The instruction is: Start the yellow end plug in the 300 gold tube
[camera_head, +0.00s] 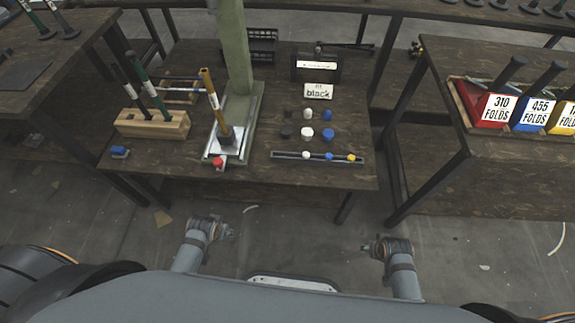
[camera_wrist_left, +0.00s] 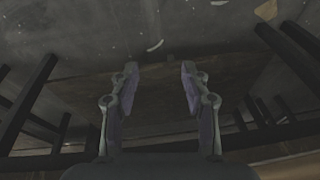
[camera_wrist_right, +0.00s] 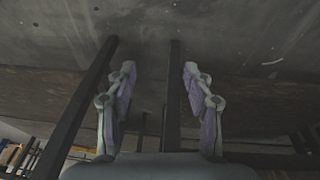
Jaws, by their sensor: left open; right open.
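The gold tube (camera_head: 212,98) stands upright, slightly tilted, in the grey base of the green press (camera_head: 236,60) on the middle table. A number on its white label is too small to read. A yellow end plug (camera_head: 351,157) sits at the right end of a dark rail (camera_head: 290,156) along the table's front edge. My left gripper (camera_head: 230,232) is in front of the table, low and empty; its fingers are apart in the left wrist view (camera_wrist_left: 159,72). My right gripper (camera_head: 370,248) is also low and empty, with fingers apart in the right wrist view (camera_wrist_right: 159,75).
A wooden block (camera_head: 152,125) holds dark and green tubes at left. A red button (camera_head: 218,162) is on the press base. Labelled bins (camera_head: 493,108) stand on the right table.

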